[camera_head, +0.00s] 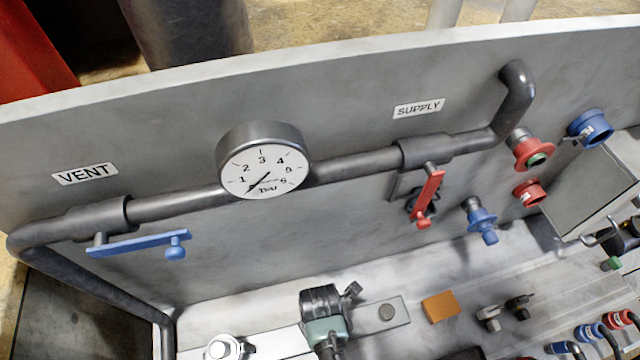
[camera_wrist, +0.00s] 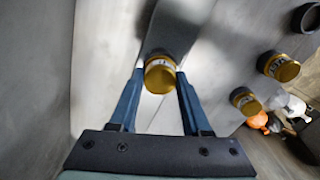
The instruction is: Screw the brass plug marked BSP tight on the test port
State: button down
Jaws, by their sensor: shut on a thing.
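In the wrist view my gripper (camera_wrist: 158,82) is shut on a brass plug (camera_wrist: 160,78). The plug sits between the tips of the two blue fingers, with a pale band of lettering too small to read for certain. A grey surface lies behind it, with a darker rounded shape just beyond the plug. I cannot tell whether the plug touches a port; the test port is not clearly seen. Two more brass pieces, an upper one with dark lettering (camera_wrist: 282,66) and a lower one (camera_wrist: 243,100), are at the right, apart from my fingers.
The head view shows a grey panel with a pressure gauge (camera_head: 262,162), a blue VENT lever (camera_head: 138,245) and a red SUPPLY lever (camera_head: 430,192). Red couplings (camera_head: 529,150) and blue couplings (camera_head: 482,222) stick out at right. An orange block (camera_head: 440,306) lies on the bench.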

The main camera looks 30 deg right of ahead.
jog(key=shift+f, duration=0.2)
dwell(0.5)
jog(key=c, duration=1.1)
grip_release()
grip_shut()
jog(key=m+p, duration=0.1)
jog(key=m, duration=0.2)
jog(key=shift+r, duration=0.15)
jog(key=shift+m, duration=1.2)
jog(key=m+p, duration=0.1)
jog(key=m, duration=0.1)
jog(key=shift+m, duration=1.5)
